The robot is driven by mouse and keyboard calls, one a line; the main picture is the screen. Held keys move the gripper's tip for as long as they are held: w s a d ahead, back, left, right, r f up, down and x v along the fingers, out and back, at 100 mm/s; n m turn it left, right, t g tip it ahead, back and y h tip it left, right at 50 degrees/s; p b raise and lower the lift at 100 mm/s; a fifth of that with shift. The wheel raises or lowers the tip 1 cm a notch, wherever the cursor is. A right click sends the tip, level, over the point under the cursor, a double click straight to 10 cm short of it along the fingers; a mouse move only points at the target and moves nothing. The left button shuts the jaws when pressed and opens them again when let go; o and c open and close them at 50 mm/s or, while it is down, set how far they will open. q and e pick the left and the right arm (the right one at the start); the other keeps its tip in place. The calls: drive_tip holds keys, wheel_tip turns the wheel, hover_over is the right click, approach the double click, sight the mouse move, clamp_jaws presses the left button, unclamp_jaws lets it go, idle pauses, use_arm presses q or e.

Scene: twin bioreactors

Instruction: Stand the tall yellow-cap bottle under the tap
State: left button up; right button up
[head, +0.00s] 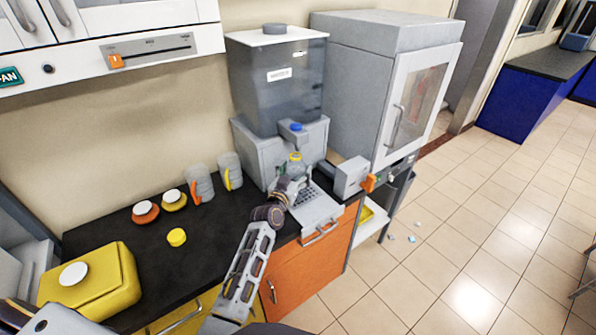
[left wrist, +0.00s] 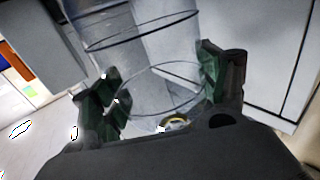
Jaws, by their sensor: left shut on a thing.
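The tall clear bottle with a yellow cap (head: 294,168) stands about upright in the head view, just below the tap (head: 293,131) with its blue top. My left gripper (head: 290,185) is shut on the bottle from the front. In the left wrist view the two dark green fingers (left wrist: 160,95) sit on either side of the clear bottle (left wrist: 140,38). The grey drip tray (head: 314,207) lies under and in front of the bottle. The bottle's base is hidden behind my gripper, so I cannot tell whether it touches the tray. My right gripper is not in view.
The dispenser's dark tank (head: 275,88) rises behind the tap. A grey box (head: 350,177) stands right of the tray, near a glass-door cabinet (head: 415,110).

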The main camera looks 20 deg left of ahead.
use_arm(q)
drive_tip(key=shift+w+d+r, duration=0.1)
drive_tip(key=shift+w, duration=1.1)
drive_tip(key=shift+w+f, duration=0.1)
drive_tip(key=shift+f, duration=0.65)
drive_tip(key=shift+f, duration=0.15)
drive_tip(key=o, duration=1.2)
drive_tip(key=shift+o, duration=0.2)
drive_tip(key=s, duration=1.2)
drive_tip(key=shift+a, duration=0.45)
